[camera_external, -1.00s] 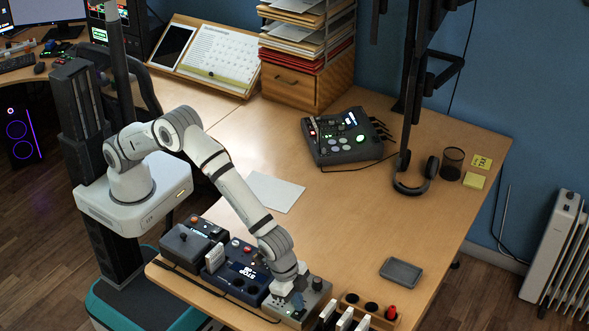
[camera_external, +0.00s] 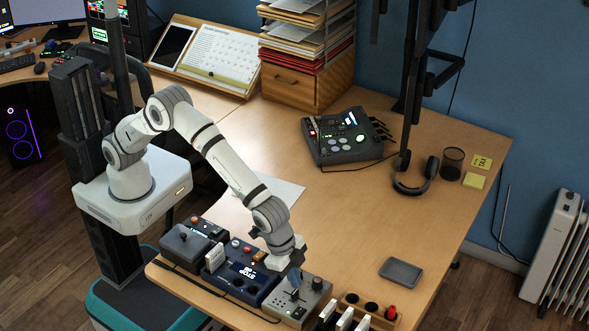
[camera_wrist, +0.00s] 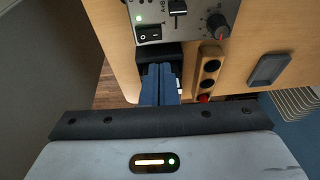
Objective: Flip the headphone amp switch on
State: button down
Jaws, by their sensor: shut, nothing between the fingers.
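The grey box (camera_external: 314,298) that appears to be the headphone amp sits at the desk's front edge, with a slider and a dark knob. In the wrist view its panel (camera_wrist: 190,28) shows at the top. I cannot read the rocker's position with certainty. My gripper (camera_wrist: 160,68) is shut and empty, its blue fingertips just below the panel in the wrist view. In the external view my gripper (camera_external: 295,277) hovers above the box.
A dark blue "STOP" box (camera_external: 243,282) stands left of the grey box. A wooden block with round holes and a red knob (camera_external: 391,312) and white upright pieces lie to the right. A dark tray (camera_external: 401,272) lies farther right.

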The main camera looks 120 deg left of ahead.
jog(key=shift+s+a+r, duration=0.2)
jog(key=shift+s+r, duration=0.05)
jog(key=shift+r, duration=0.6)
jog(key=shift+s+a+r, duration=0.15)
jog(key=shift+s+r, duration=0.1)
jog(key=shift+r, duration=0.65)
jog(key=shift+s+a+r, duration=0.2)
jog(key=shift+s+r, duration=0.05)
jog(key=shift+r, duration=0.6)
jog(key=s+a+r, duration=0.3)
jog(key=s+r, duration=0.2)
jog(key=s, duration=0.6)
jog(key=s+a+r, duration=0.2)
jog(key=s+r, duration=0.3)
jog(key=s, duration=0.6)
jog(key=s+a+f, duration=0.1)
jog(key=s, duration=0.9)
jog(key=s+a+f, duration=0.1)
jog(key=s+f, duration=0.1)
jog(key=s, duration=0.9)
jog(key=shift+g+h, duration=0.3)
jog(key=shift+g, duration=0.1)
jog(key=c, duration=2.2)
grip_release()
jog(key=shift+r, duration=0.1)
